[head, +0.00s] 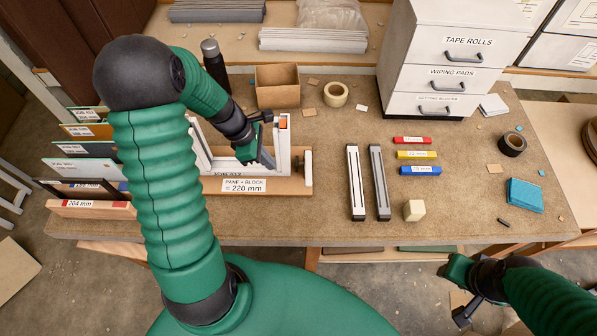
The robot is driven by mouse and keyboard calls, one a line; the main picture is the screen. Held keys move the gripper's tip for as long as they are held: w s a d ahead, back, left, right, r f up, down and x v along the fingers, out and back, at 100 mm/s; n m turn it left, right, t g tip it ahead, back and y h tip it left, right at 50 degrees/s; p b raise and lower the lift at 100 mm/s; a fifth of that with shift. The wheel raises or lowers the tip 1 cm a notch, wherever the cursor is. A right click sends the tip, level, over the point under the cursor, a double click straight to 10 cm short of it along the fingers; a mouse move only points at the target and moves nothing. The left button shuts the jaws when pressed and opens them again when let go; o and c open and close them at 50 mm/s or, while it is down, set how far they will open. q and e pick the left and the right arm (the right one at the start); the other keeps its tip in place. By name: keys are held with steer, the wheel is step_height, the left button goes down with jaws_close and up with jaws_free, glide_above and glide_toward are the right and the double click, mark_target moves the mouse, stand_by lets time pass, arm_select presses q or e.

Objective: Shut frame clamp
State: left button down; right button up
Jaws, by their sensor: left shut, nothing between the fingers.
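The frame clamp (284,143) has white uprights on a wooden base (294,186), with a label reading "PANE + BLOCK = 220 mm" on its front. My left gripper (263,157) is shut and empty, pointing down inside the clamp's frame, near the right upright. Whether it touches the clamp I cannot tell. My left arm and gripper hide part of the clamp's middle. My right gripper (462,287) is low at the right, off the table's front edge; its fingers are not clear.
Labelled panes stand in a rack (90,208) at left. A dark bottle (214,66), cardboard box (278,86) and tape roll (336,94) lie behind. Drawers (452,50) stand behind.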

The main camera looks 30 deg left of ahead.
mark_target(308, 169)
arm_select(q)
steer(key=w+d+f+p, duration=0.4)
steer(key=d+f, duration=0.3)
steer(key=f, duration=0.2)
steer(key=shift+w+f, duration=0.25)
steer(key=shift+w, duration=0.1)
